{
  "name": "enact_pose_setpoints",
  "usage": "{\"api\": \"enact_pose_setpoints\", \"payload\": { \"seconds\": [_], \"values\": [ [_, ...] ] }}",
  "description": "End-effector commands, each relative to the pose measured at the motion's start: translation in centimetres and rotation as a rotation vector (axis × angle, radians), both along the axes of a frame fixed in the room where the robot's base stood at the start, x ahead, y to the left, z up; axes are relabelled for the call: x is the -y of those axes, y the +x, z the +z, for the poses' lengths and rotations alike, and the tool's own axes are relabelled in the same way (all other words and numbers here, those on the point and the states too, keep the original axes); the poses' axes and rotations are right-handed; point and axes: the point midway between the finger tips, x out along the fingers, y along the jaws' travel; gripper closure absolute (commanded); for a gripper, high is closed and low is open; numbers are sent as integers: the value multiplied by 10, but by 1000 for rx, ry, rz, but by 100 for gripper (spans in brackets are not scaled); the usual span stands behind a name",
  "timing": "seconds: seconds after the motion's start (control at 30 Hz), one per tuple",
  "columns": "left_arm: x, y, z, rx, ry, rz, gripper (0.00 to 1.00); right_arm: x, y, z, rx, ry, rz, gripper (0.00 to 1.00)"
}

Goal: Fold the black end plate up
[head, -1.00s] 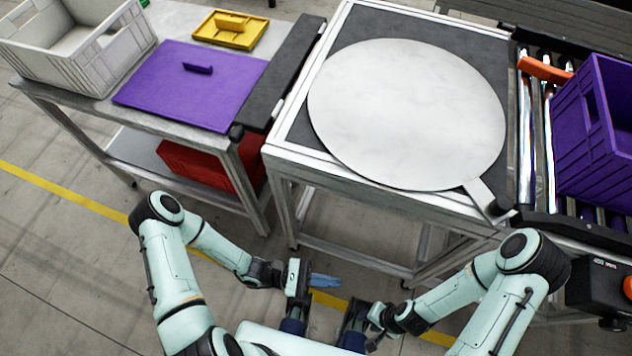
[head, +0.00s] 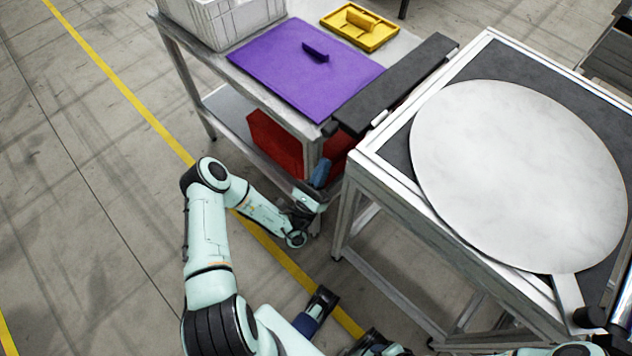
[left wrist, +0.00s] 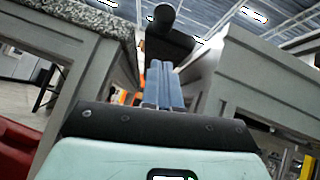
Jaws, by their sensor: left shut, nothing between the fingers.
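The black end plate (head: 402,80) is a long dark flap along the left side of the table with the round white disc (head: 515,170). It lies about level, folded outward, with a dark rounded end at its near corner. My left gripper (head: 320,172) has blue fingers, shut and empty, below the plate's near end and apart from it in the head view. In the left wrist view the fingers (left wrist: 163,82) point up the gap between two tables, towards the dark plate end (left wrist: 165,40). My right gripper (head: 322,303) is low at the bottom; its fingers are unclear.
A side table left of the plate carries a purple lid (head: 300,65), a yellow tray (head: 360,27) and a grey crate (head: 225,18). A red bin (head: 275,142) sits on its lower shelf. The gap between the tables is narrow; the floor in front is clear.

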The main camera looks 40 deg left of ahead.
Motion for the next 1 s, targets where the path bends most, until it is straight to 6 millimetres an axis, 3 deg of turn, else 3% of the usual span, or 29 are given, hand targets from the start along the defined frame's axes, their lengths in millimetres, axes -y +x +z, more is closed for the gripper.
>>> {"api": "enact_pose_setpoints", "payload": {
  "seconds": [0.1, 0.4, 1.0],
  "values": [
    [-2, 18, 19, 4, 3, -1, 100, 0, 0, 1, -2, 0, 1, 57],
    [-10, 18, 52, -2, 2, -2, 100, 0, -2, 4, -8, 1, 2, 57],
    [-11, 23, 55, 2, 32, -2, 100, 0, -2, 4, -8, 1, 2, 57]
  ]
}}
